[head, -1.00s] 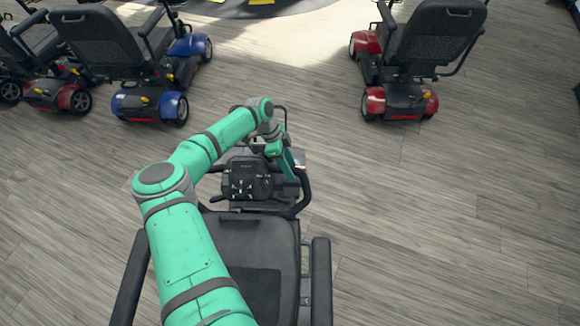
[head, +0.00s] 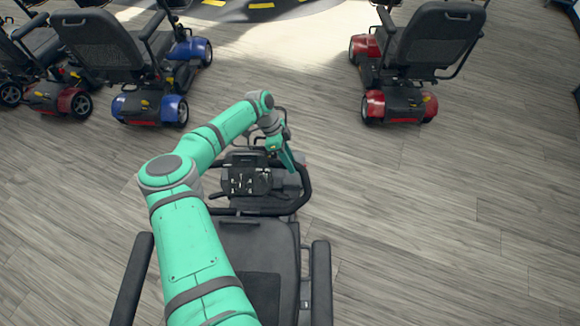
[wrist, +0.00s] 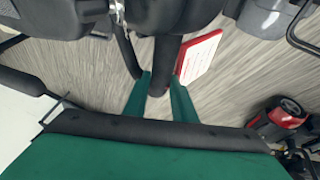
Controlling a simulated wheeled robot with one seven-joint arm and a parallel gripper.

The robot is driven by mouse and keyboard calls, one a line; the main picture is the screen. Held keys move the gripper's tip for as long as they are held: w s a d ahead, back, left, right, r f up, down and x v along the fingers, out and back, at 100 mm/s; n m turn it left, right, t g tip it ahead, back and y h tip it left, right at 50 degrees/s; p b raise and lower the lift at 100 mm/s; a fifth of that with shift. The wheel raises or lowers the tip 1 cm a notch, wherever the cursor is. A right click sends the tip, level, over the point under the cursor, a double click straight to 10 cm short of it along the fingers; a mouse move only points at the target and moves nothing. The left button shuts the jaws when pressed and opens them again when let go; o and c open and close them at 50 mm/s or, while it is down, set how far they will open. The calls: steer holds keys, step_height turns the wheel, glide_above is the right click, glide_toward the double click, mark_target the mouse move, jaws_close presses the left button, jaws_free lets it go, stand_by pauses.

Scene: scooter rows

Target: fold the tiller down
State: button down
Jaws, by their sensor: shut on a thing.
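The tiller (head: 245,181) of the near scooter carries a black control console and a black looped handlebar (head: 303,190). It stands in front of the seat in the head view, leaning toward it. My gripper (head: 290,163) reaches over the right side of the handlebar and is shut on it. In the wrist view my two green fingers (wrist: 160,78) sit on either side of a black bar (wrist: 167,78). The exact contact is partly hidden. The tiller's lower post is mostly hidden by the console and my arm.
The near scooter's black seat (head: 255,245) and right armrest (head: 321,282) lie below the tiller. A red scooter (head: 400,105) stands at upper right, a blue one (head: 150,105) at upper left. Floor to the right is clear. A red-edged pale panel (wrist: 198,57) shows in the wrist view.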

steer(key=c, duration=1.5)
jaws_free()
steer(key=shift+o, duration=0.2)
steer(key=shift+w+r, duration=0.1)
steer(key=v, duration=1)
steer(key=shift+r, duration=0.25)
steer(key=shift+a, duration=0.2)
steer(key=shift+d, duration=0.1)
